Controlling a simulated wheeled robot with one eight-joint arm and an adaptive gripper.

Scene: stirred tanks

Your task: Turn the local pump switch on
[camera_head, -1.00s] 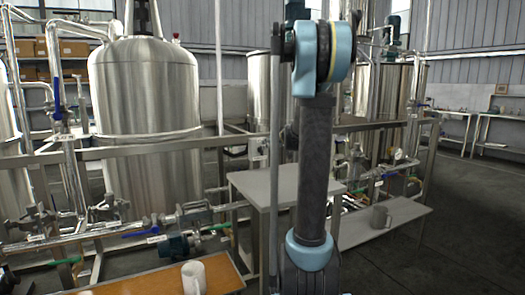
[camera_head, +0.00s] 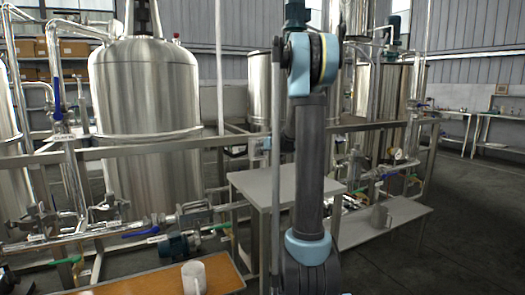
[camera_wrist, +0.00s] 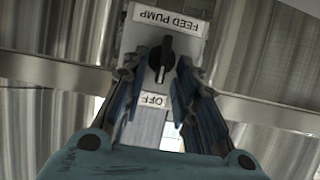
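The pump switch is a black rotary knob (camera_wrist: 161,58) on a light grey plate, seen upside down in the wrist view. A label reading "FEED PUMP" (camera_wrist: 168,19) sits above it in the picture, and an "OFF" label (camera_wrist: 153,101) below it. The knob's white mark points down in the picture, toward "OFF". My gripper (camera_wrist: 161,75) is open, with one finger on each side of the knob. I cannot tell whether the fingers touch it. In the head view my arm's links show, but the gripper and the switch are hidden.
A steel rail (camera_wrist: 55,74) runs behind the switch plate, with shiny tanks beyond. In the head view a large tank (camera_head: 150,110) stands left, a grey table (camera_head: 262,187) in the middle, and a white mug (camera_head: 194,277) on a wooden tabletop (camera_head: 222,273) in front.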

